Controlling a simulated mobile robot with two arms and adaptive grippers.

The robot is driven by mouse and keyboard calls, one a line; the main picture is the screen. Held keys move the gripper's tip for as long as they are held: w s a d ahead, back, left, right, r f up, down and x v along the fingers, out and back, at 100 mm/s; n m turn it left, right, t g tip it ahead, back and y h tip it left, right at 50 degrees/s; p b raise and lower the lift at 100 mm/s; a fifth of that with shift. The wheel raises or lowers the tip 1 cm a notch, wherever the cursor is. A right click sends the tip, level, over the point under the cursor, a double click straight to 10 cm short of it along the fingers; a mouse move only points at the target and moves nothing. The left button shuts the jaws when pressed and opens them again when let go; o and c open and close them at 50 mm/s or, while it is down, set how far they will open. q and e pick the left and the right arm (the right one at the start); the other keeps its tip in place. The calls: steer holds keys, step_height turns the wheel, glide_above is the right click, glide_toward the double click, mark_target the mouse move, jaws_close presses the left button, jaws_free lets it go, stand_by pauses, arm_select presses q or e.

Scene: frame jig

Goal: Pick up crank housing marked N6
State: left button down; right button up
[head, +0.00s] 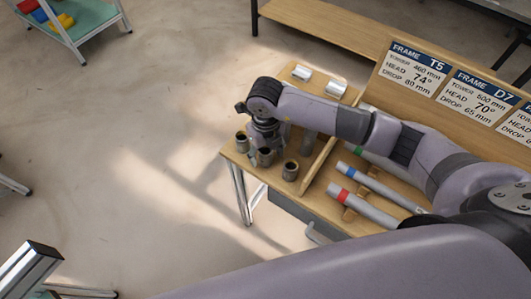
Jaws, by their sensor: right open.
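My right arm reaches in from the right, and its gripper (266,146) points down over the left end of the wooden table (229,156). It is open, small in the picture and partly hidden by its own wrist. Close around it stand short grey hollow cylindrical parts: one at the left (242,143), one beside the fingers (265,158) and one at the front right (290,171). I cannot read a mark on any of them, so I cannot tell which is N6. I cannot tell whether the fingers touch a part. My left gripper is out of view.
Tubes with a red band (365,207), a blue band (380,187) and a green band lie right of a wooden divider (318,173). Two whitish parts (301,73) (336,88) sit at the back. Sign boards (412,70) stand behind. Open floor lies left.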

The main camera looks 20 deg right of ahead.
steer(key=shift+c, duration=0.5)
jaws_close()
